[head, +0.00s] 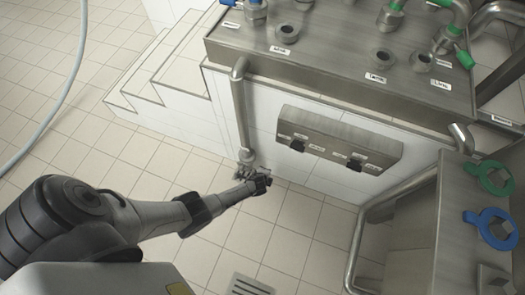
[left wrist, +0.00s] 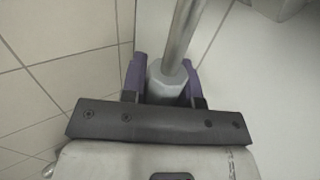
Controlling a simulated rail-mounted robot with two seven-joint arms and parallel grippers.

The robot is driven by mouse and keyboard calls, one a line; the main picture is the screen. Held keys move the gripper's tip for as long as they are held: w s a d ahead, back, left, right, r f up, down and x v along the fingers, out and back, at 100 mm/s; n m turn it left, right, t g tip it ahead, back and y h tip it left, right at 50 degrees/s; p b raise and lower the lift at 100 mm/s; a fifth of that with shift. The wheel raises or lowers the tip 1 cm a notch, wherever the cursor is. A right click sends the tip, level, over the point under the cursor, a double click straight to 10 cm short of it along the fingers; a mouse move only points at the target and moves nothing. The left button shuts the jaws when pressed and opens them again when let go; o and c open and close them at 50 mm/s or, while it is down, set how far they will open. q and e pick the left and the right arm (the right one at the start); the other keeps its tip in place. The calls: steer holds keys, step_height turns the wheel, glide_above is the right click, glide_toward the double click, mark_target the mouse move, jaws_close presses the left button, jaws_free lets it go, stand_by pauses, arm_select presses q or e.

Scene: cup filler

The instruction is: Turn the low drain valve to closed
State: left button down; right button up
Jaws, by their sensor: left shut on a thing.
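A grey metal drain pipe (head: 240,110) runs down the front of the white tiled block. The low drain valve (head: 246,160) is at its bottom end, small and partly hidden by my gripper. My left gripper (head: 260,183) is at this low end, close to the floor. In the left wrist view, the gripper's purple fingers (left wrist: 164,80) stand on both sides of a grey faceted fitting (left wrist: 166,78) below the pipe (left wrist: 182,35), shut on it. I cannot tell the valve's handle position. My right gripper is not in view.
A steel panel with black knobs (head: 340,140) is on the block's front. Labelled pipe fittings (head: 380,58) stand on its steel top. White steps (head: 165,85) are at left. At right are a cabinet with green and blue rings (head: 490,228) and a bent rail (head: 356,250). A floor grate (head: 250,285) lies in front.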

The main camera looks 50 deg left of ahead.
arm_select(q)
steer(key=shift+s+a+f, duration=0.1)
steer(key=shift+s+f, duration=0.1)
steer(key=shift+s, duration=0.05)
steer(key=c, duration=1.3)
jaws_free()
steer(key=shift+o, duration=0.8)
steer(key=shift+w, duration=0.2)
steer(key=shift+r, duration=0.1)
steer(key=shift+r, duration=0.1)
steer(key=p+v, duration=1)
steer(key=v, duration=0.3)
steer(key=shift+r+p, duration=0.3)
steer(key=shift+p, duration=0.1)
steer(key=shift+s, duration=0.15)
